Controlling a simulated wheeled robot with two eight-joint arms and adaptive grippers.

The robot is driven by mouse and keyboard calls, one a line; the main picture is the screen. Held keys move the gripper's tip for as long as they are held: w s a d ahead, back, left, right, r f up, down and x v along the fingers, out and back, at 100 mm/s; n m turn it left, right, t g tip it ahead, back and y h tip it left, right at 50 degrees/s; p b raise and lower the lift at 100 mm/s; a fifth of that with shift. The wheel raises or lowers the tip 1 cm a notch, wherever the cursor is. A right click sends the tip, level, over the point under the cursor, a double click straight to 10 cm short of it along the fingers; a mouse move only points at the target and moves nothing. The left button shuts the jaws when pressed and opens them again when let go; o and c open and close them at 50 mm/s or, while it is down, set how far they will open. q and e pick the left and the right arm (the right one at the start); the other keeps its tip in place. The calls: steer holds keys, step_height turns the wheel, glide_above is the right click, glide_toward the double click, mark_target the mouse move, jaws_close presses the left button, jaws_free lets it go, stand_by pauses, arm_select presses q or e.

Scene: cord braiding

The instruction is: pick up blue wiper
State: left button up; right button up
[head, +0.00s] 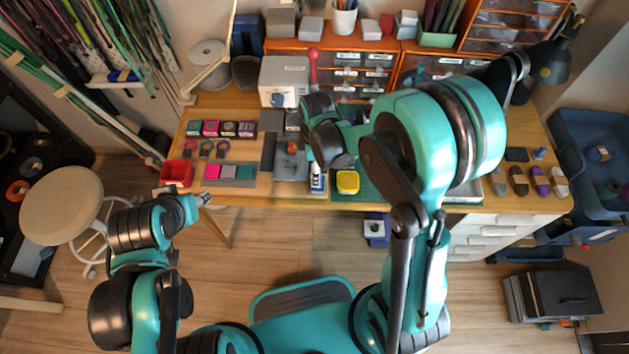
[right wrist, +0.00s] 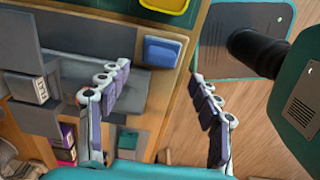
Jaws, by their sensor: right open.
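The blue wiper, a small blue block (right wrist: 163,52), lies at the table's front edge in the right wrist view. Its blue end (head: 317,187) shows in the head view beside a yellow box (head: 347,182), largely covered by my right gripper. My right gripper (right wrist: 160,74) is open and empty, its two fingers spread with the blue block beyond them, roughly between their tips. It also shows in the head view (head: 317,172). My left gripper (head: 203,199) is near the table's front left edge, away from the wiper; its jaws are too small to read.
A red bin (head: 177,173) stands at the table's left front. Orange drawer units (head: 345,44) line the back. A stool (head: 61,201) stands to the left. The floor before the table is mostly free.

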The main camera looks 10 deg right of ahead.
step_height(320, 180, down, 6)
steer(key=b, duration=0.3)
steer(key=shift+f, duration=0.2)
steer(key=shift+r, duration=0.1)
steer(key=c, duration=1.2)
steer(key=shift+c, duration=0.2)
steer(key=shift+r+p, duration=0.45)
steer(key=shift+r, duration=0.1)
steer(key=r, duration=0.1)
steer(key=r+p, duration=0.2)
steer(key=r, duration=0.1)
steer(key=shift+s+d, duration=0.3)
steer(key=shift+d, duration=0.05)
steer(key=s+d+r+p, duration=0.3)
steer(key=s+d+r, duration=0.3)
steer(key=s+d, duration=0.1)
steer(key=shift+s+d, duration=0.15)
steer(key=shift+s, duration=0.25)
